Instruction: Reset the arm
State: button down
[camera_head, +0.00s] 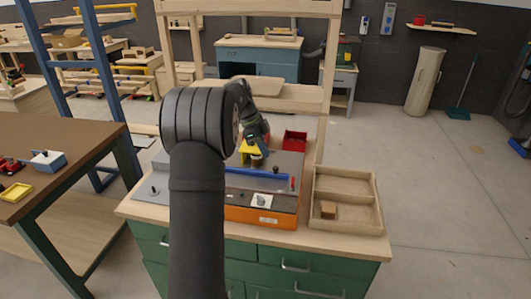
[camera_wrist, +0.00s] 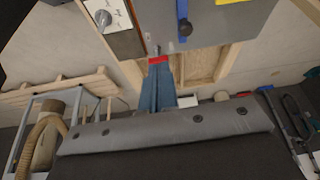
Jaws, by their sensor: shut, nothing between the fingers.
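My arm rises dark through the middle of the head view. My gripper (camera_head: 257,159) hangs over the grey-topped machine (camera_head: 160,184) on the workbench, beside a yellow part (camera_head: 246,149). My arm hides part of the machine in the head view.
The bench holds a red bin (camera_head: 294,141), a blue bar (camera_head: 258,174) and a wooden tray (camera_head: 374,213) with a brown block (camera_head: 328,209) in its front compartment. A brown-topped table (camera_head: 60,140) stands left. Open floor lies right.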

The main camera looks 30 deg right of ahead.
jog(key=shift+x, duration=4)
jog(key=c, duration=2.2)
grip_release()
jog(key=shift+s, duration=0.15)
